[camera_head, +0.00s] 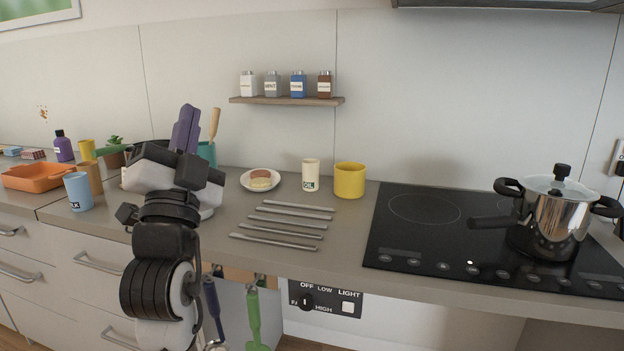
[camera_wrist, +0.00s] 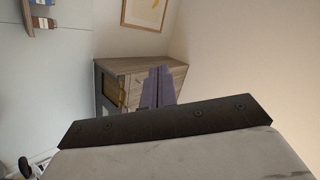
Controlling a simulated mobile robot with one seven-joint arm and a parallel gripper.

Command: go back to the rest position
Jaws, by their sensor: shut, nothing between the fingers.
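My gripper (camera_head: 185,130) has purple fingers and is raised above the left part of the counter, pointing up. The two fingers are together with nothing between them. In the wrist view the purple fingers (camera_wrist: 158,88) show in front of a wooden-topped cabinet. My dark arm rises in front of the counter's front edge and hides part of the counter and of the things behind it.
The counter (camera_head: 340,232) holds a plate (camera_head: 246,184), a yellow mug (camera_head: 349,181), a cream cup (camera_head: 310,174) and metal bars. A pot (camera_head: 556,215) stands on the black hob (camera_head: 400,240) at right. An orange tray (camera_head: 38,178) and blue cup (camera_head: 78,192) stand left. A spice shelf (camera_head: 286,100) is on the wall.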

